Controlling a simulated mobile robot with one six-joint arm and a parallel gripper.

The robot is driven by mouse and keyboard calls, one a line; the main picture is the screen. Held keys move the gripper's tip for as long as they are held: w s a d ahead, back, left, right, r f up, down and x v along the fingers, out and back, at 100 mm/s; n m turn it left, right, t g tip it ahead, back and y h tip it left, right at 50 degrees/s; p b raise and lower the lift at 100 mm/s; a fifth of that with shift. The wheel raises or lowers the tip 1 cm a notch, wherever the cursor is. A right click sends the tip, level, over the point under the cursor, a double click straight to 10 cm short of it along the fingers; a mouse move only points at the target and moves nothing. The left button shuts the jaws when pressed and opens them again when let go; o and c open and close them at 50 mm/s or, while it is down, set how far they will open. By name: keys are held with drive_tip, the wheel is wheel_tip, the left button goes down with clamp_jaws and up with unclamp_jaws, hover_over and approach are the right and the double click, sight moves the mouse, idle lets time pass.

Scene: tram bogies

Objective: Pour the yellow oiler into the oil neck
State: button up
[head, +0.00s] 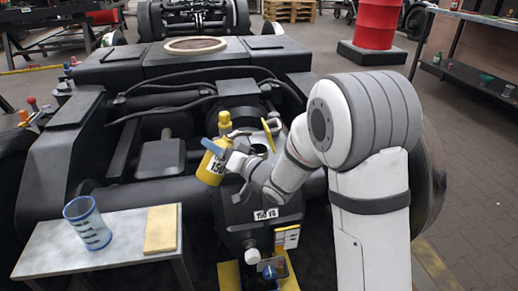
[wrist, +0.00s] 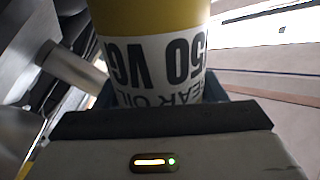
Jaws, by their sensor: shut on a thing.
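The yellow oiler (head: 215,167) is in my gripper (head: 218,153), above the black bogie in the head view. It leans a little, with its top toward the right, and its label reads 150. In the wrist view the oiler's yellow body and white label (wrist: 160,65) fill the space between the jaws. My gripper is shut around its body. The oil neck (head: 259,149) appears as a dark opening just right of the oiler, beside an upright yellow piece, partly hidden by my wrist. The oiler's top is apart from it. I cannot see any oil flowing.
A plate (head: 265,214) marked 150 VG is on the housing below the neck. A side table (head: 124,226) at front left holds a clear cup (head: 88,222) with blue bands and a tan block (head: 161,229). Black hoses (head: 165,97) cross the bogie behind.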

drive_tip(key=shift+w+d+f+m+t+p, duration=0.1)
drive_tip(key=shift+f+m+t+p, duration=0.2)
drive_tip(key=shift+m, duration=0.55)
drive_tip(key=shift+w+d+f+m+t+p, duration=0.1)
drive_tip(key=shift+f+m+t+p, duration=0.15)
drive_tip(key=shift+m, duration=0.6)
idle(2.4)
drive_tip(key=shift+w+d+r+m+p, duration=0.15)
drive_tip(key=shift+r+m+p, duration=0.15)
drive_tip(key=shift+m+p, duration=0.45)
idle(3.1)
